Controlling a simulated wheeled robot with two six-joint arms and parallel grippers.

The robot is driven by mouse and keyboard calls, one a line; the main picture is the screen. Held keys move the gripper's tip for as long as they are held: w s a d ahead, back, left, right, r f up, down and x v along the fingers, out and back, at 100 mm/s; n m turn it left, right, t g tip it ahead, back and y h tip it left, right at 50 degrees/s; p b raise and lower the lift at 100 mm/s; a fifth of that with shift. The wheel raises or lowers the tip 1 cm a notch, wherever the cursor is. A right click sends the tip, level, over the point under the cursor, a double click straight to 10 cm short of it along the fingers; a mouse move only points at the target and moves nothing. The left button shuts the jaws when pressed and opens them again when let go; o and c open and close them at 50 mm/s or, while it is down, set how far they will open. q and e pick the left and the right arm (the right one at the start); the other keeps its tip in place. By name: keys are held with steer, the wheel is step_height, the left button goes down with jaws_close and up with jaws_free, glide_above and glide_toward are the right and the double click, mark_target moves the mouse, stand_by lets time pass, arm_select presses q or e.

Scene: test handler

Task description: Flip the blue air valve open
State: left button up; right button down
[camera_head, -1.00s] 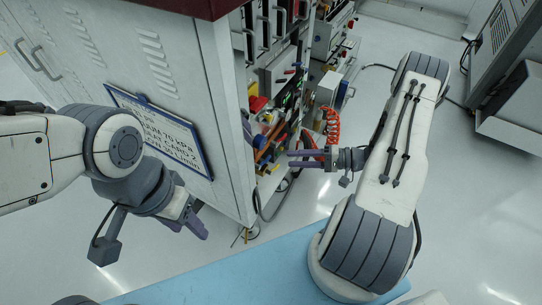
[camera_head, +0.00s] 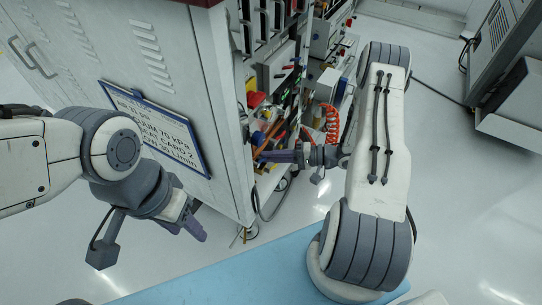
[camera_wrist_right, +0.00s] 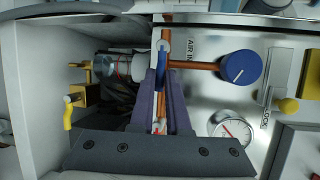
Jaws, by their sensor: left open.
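The blue air valve lever (camera_wrist_right: 161,66) stands upright in the right wrist view, beside a copper pipe (camera_wrist_right: 196,65) on the panel marked AIR IN. My right gripper (camera_wrist_right: 163,82) has its purple fingertips on either side of the lever's lower part. Whether they touch or grip it I cannot tell. In the head view the right gripper (camera_head: 276,156) reaches left into the machine's side; the lever is too small to make out there. My left gripper (camera_head: 188,228) is open and empty, below the front of the white cabinet.
A round blue knob (camera_wrist_right: 241,68) sits right of the lever, with a pressure gauge (camera_wrist_right: 232,132) below. A yellow-handled valve (camera_wrist_right: 72,110) is at left. In the head view, a red coiled hose (camera_head: 331,125) hangs near my right wrist. The cabinet (camera_head: 200,70) stands between the arms.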

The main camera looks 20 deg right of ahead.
mark_target(263, 160)
steer(key=shift+s+a+r+n+t+h+p, duration=0.6)
steer(key=shift+n+h+p, duration=0.75)
steer(key=shift+n+p, duration=1.05)
steer(key=shift+s+a+r+n+t+h+p, duration=0.6)
steer(key=shift+n+h+p, duration=0.9)
steer(key=shift+p, duration=1.55)
steer(key=shift+s+a+r+n+t+h+p, duration=0.3)
steer(key=shift+a+r+n+t+h+p, duration=0.6)
steer(key=shift+n+p, duration=1.6)
steer(key=shift+d+r+p, duration=0.1)
steer(key=shift+d+p, duration=0.1)
steer(key=shift+p, duration=0.1)
steer(key=c, duration=0.9)
jaws_free()
steer(key=shift+h, duration=0.25)
steer(key=shift+s+m, duration=0.1)
steer(key=shift+m, duration=0.2)
